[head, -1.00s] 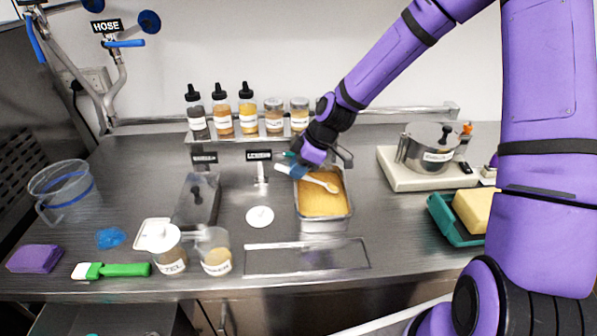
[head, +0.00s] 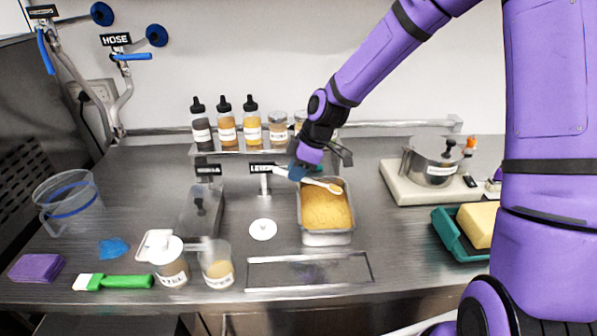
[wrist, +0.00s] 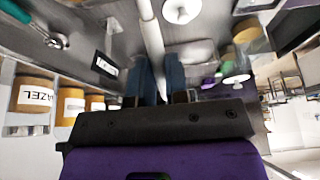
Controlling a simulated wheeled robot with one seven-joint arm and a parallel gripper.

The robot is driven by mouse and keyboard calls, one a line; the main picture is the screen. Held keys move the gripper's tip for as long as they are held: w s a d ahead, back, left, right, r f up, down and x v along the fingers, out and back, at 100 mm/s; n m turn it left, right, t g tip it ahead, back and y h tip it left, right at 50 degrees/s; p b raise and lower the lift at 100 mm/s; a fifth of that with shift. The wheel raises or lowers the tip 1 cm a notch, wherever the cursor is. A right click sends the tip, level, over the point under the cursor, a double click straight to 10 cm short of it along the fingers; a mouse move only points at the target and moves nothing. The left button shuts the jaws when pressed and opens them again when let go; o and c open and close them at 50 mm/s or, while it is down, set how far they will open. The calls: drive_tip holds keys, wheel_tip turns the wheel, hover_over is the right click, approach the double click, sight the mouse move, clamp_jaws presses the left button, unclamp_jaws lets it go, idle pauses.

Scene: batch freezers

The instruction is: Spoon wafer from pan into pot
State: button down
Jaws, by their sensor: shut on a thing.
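My gripper (head: 300,172) is shut on the handle of a white spoon (head: 318,184), above the back left of the metal pan. The spoon's bowl, at its right end, carries a small tan load and hangs over the pan. The pan (head: 328,238) holds a yellow-tan crumbly mass, presumably the wafer.
Several bottles and jars stand on a rear shelf (head: 245,150). A teal tray (head: 455,240) with a yellow block lies at the right. Two labelled containers (head: 218,268) stand front left of the pan. The counter between pan and pot is clear.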

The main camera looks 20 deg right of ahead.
drive_tip(key=shift+w+a+r+g+h, duration=0.1)
drive_tip(key=shift+a+g+h, duration=0.05)
drive_tip(key=shift+a+h, duration=0.35)
drive_tip(key=shift+w+a+r+g+h, duration=0.15)
drive_tip(key=shift+a+h, duration=0.25)
drive_tip(key=shift+h, duration=0.2)
idle(0.3)
